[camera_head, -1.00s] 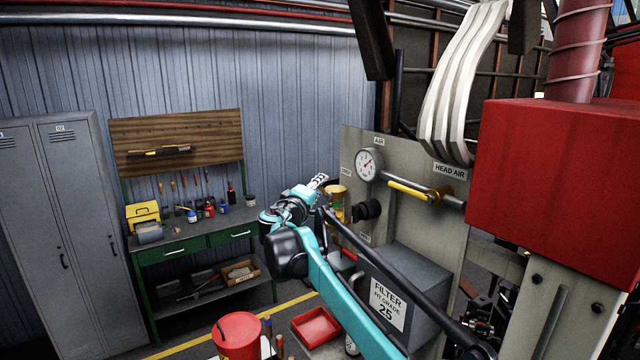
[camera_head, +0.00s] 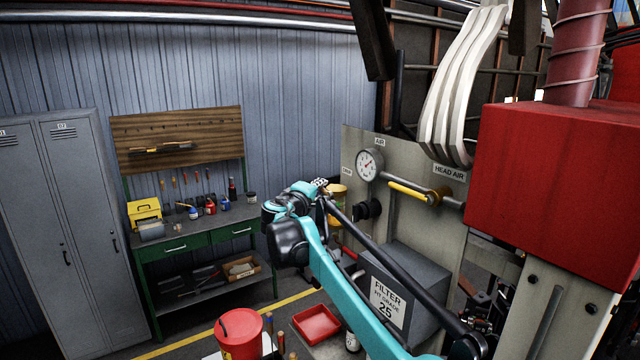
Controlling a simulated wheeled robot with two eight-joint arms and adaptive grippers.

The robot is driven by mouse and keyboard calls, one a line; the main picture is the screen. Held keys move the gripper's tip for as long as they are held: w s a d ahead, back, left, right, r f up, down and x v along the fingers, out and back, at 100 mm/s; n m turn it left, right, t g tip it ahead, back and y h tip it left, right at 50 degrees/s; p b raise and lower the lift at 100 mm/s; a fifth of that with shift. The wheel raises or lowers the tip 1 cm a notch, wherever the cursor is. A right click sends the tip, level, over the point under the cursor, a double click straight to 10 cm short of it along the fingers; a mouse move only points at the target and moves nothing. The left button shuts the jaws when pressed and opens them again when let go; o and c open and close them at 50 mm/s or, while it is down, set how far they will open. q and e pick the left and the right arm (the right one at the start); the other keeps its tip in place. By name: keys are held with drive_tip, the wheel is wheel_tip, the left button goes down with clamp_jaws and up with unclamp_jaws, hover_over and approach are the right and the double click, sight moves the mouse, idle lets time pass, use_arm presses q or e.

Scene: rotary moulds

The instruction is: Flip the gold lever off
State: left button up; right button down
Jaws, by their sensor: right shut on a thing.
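A gold-yellow lever (camera_head: 408,190) lies along a grey pipe on the panel, under the HEAD AIR label, with its gold hub at its right end. A second gold fitting (camera_head: 337,194) sits at the panel's left edge, partly hidden by my right arm. My right gripper (camera_head: 320,183) is right beside this fitting in the picture, left of and apart from the HEAD AIR lever. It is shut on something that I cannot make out. My left gripper is not in view.
A gauge (camera_head: 370,164) and a black knob (camera_head: 368,209) are on the panel (camera_head: 400,225), with a grey filter box (camera_head: 402,285) below. A red machine housing (camera_head: 560,180) is at the right. A red bucket (camera_head: 239,335) and red tray (camera_head: 316,323) stand low in front.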

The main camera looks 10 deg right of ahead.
drive_tip(key=shift+f+n+g+p, duration=0.2)
drive_tip(key=shift+n+g+p, duration=0.1)
drive_tip(key=shift+n+g, duration=0.1)
drive_tip(key=shift+f, duration=0.15)
drive_tip(key=c, duration=1.6)
unclamp_jaws()
drive_tip(key=v, duration=1.2)
drive_tip(key=shift+d, duration=0.1)
